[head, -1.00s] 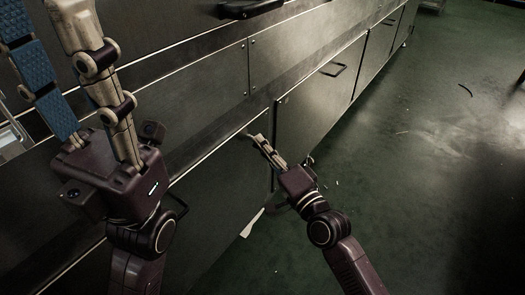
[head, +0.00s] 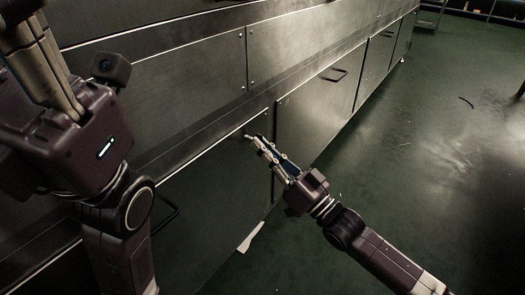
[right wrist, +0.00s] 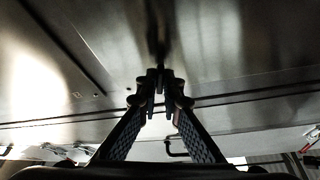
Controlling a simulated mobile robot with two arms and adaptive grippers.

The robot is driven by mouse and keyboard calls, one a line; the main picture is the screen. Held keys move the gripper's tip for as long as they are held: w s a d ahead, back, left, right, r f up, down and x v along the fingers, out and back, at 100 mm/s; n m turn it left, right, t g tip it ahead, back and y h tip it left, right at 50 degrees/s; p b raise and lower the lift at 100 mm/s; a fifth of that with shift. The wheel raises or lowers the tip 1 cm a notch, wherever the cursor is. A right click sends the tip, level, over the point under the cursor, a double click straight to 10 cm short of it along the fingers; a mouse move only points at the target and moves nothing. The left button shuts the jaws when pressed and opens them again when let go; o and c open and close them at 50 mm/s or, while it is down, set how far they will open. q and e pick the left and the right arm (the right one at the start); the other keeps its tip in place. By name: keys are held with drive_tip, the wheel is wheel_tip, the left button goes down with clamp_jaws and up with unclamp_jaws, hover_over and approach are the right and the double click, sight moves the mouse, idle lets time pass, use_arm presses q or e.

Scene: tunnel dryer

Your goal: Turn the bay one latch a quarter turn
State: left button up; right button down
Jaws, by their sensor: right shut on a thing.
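My right gripper (head: 257,143) reaches from the lower right to the upper edge of a dark cabinet door in the head view. It is shut on the bay one latch, a small part mostly hidden by the fingertips. In the right wrist view the gripper's fingers (right wrist: 160,88) converge in the middle, with a dark narrow shape beyond them against the metal; I cannot make out the latch's angle. My left gripper (head: 40,60) is at the upper left, away from the door, and its fingertips are out of the picture.
A neighbouring cabinet door (head: 315,105) with a dark bar handle (head: 335,73) lies to the right. Another bar handle (head: 170,215) is on the lower left door. The green floor (head: 430,170) at the right is mostly clear.

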drive_tip(key=shift+w+f+n+g+y, duration=0.1)
drive_tip(key=shift+n+g+y, duration=0.35)
drive_tip(key=shift+n, duration=0.8)
drive_tip(key=shift+n+g+y, duration=0.35)
drive_tip(key=shift+n+g, duration=0.1)
drive_tip(key=shift+n, duration=1.2)
drive_tip(key=c, duration=2.1)
unclamp_jaws()
drive_tip(key=shift+d, duration=0.1)
drive_tip(key=v, duration=1.2)
drive_tip(key=shift+w, duration=0.1)
